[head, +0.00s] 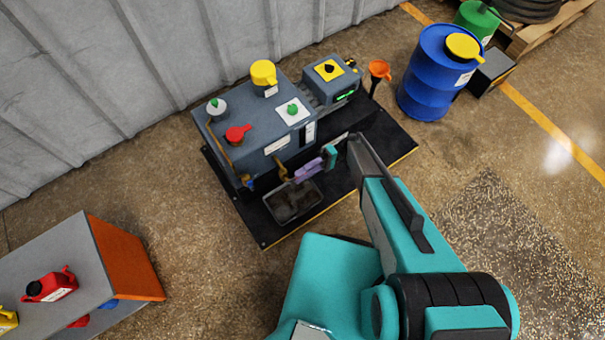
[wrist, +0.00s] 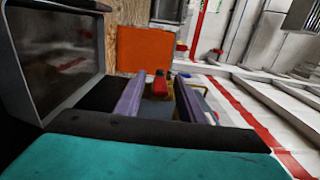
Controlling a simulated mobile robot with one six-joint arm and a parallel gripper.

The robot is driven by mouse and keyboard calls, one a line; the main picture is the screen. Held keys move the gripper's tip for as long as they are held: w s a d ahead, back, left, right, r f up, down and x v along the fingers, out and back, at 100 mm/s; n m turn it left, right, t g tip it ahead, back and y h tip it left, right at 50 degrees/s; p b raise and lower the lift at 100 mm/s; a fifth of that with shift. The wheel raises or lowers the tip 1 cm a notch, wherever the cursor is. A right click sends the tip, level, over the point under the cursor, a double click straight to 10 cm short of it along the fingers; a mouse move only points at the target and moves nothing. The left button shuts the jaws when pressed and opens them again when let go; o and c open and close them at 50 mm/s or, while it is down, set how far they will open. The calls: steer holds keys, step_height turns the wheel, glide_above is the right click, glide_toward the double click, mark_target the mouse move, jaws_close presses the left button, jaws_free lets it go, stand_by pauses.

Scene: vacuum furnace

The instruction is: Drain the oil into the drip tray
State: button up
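The grey pump unit (head: 250,150) stands on a black base plate. A dark, rectangular drip tray (head: 293,203) lies on the plate at its front. It also shows at the left of the tilted wrist view (wrist: 62,65). A brass drain fitting (head: 282,173) sticks out of the unit's front face above the tray's back edge. My gripper (head: 305,170) is beside this fitting, to its right. In the wrist view its purple fingers (wrist: 163,98) are apart. A small red part (wrist: 160,83) shows between or beyond them; I cannot tell whether they touch it. No oil flow is visible.
An orange funnel (head: 379,70) and a blue drum (head: 436,75) stand to the right. A bench (head: 125,258) with a red jug (head: 50,286) is at lower left. Floor between bench and plate is clear.

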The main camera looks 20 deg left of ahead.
steer(key=shift+a+r, duration=0.1)
steer(key=shift+r, duration=0.15)
step_height(320, 180, up, 3)
steer(key=p, duration=0.3)
steer(key=shift+r+p, duration=0.15)
steer(key=shift+p, duration=0.25)
steer(key=s+d+r, duration=0.1)
steer(key=s+d, duration=0.8)
steer(key=s, duration=0.4)
steer(key=shift+s+p, duration=0.15)
steer(key=shift+p, duration=0.25)
steer(key=shift+r, duration=0.1)
